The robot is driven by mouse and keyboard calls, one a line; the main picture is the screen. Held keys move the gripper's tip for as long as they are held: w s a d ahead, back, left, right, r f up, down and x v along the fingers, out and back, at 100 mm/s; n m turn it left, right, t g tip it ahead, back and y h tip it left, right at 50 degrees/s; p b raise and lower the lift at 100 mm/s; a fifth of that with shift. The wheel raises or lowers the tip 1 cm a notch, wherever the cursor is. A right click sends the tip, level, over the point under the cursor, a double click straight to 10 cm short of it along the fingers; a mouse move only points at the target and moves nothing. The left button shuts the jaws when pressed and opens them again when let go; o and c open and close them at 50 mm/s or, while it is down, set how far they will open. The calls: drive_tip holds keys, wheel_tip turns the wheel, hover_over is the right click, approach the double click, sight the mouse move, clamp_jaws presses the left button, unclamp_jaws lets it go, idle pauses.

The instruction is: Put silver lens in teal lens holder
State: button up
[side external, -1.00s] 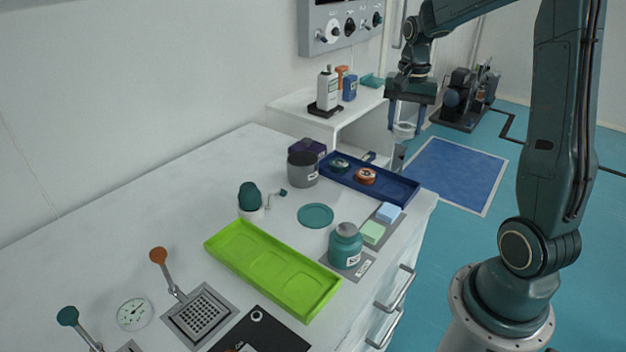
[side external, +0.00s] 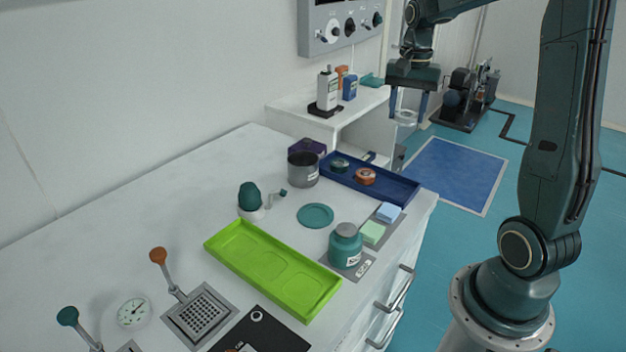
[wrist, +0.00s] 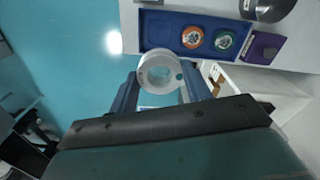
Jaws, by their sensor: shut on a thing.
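My gripper (side external: 408,112) is shut on the silver lens (side external: 406,120), a pale ring with a clear middle, held in the air beyond the far right end of the bench. The wrist view shows the silver lens (wrist: 143,74) between the fingers. A teal round piece (side external: 340,165), which looks like the teal lens holder, sits in the navy tray (side external: 404,192) beside an orange one (side external: 366,176). In the wrist view the teal piece (wrist: 224,40) is up and right of the held lens, apart from it.
A grey pot (side external: 303,172) and a purple box (wrist: 262,49) stand beside the navy tray. A flat teal disc (side external: 315,215), a teal jar (side external: 345,247) and a lime tray (side external: 270,270) lie nearer. A white side table (side external: 290,104) holds bottles behind.

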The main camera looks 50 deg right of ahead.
drive_tip(key=w+a, duration=0.5)
drive_tip(key=a, duration=0.5)
drive_tip(key=w+a+m, duration=0.1)
drive_tip(key=w+a, duration=0.4)
drive_tip(key=a, duration=0.5)
drive_tip(key=shift+w, duration=0.35)
hover_over(316, 215)
wheel_tip(316, 215, down, 16)
drive_tip(key=shift+r, duration=0.2)
drive_tip(key=shift+f, duration=0.15)
drive_tip(key=shift+f, duration=2)
drive_tip(key=shift+f, duration=0.1)
drive_tip(key=o, duration=1)
